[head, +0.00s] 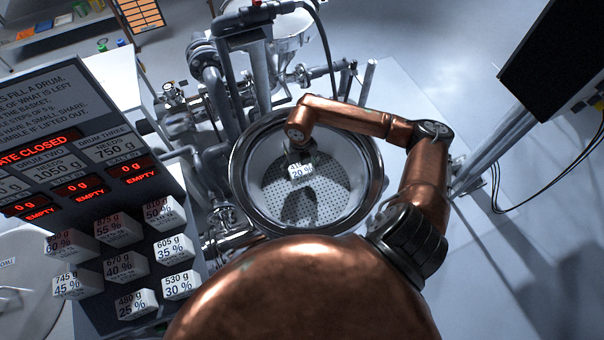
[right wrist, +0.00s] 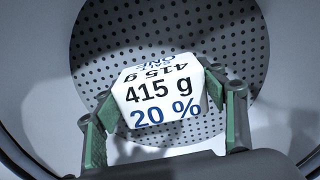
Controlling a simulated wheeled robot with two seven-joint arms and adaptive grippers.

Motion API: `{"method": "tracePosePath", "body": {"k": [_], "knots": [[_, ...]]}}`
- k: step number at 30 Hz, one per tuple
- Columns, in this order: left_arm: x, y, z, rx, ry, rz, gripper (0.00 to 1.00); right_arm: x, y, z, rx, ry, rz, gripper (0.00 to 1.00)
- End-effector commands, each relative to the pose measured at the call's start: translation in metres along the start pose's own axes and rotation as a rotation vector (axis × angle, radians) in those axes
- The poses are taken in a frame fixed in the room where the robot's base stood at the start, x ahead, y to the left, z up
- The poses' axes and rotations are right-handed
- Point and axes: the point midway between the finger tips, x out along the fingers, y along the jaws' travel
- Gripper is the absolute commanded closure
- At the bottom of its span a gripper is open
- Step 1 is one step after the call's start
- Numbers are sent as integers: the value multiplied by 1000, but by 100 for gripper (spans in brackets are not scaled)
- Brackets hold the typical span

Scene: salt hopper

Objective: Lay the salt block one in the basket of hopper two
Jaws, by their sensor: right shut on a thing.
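A white salt block (head: 301,172) marked 415 g and 20 % is in my right gripper (head: 299,156). The right wrist view shows the green-padded fingers (right wrist: 170,103) closed on both sides of this block (right wrist: 155,97). The block is inside the outline of the round steel basket (head: 240,185), over its perforated floor (right wrist: 95,45). A dark shadow lies on the floor below it, and it looks held above the holes; the exact gap is hard to tell. My left gripper is not in view.
Several white salt blocks (head: 125,265) with other weights and percentages stand at the left. The sign board (head: 60,140) above them reads gate closed and several drums empty. Pipes and valves (head: 215,90) crowd the basket's left and far sides. A dark screen (head: 550,60) stands right.

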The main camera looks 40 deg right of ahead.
Motion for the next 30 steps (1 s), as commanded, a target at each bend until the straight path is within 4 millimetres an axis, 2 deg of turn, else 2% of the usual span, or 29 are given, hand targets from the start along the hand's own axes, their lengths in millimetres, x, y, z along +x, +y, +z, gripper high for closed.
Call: {"method": "tracePosePath", "body": {"k": [5, 7, 13, 24, 25, 30], "knots": [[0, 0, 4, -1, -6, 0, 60, 7, -5, 4, 0, -1, 1, 74], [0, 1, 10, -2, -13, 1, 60, 14, -10, 6, 3, 0, 0, 74], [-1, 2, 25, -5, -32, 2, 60, 41, -8, 5, 0, 0, 2, 74], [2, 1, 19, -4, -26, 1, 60, 46, -9, 6, -1, -1, 0, 74], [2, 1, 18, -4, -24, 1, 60, 46, -9, 5, -1, 0, -1, 34], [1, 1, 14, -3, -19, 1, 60, 45, -9, 5, -1, -1, -1, 22]]}}
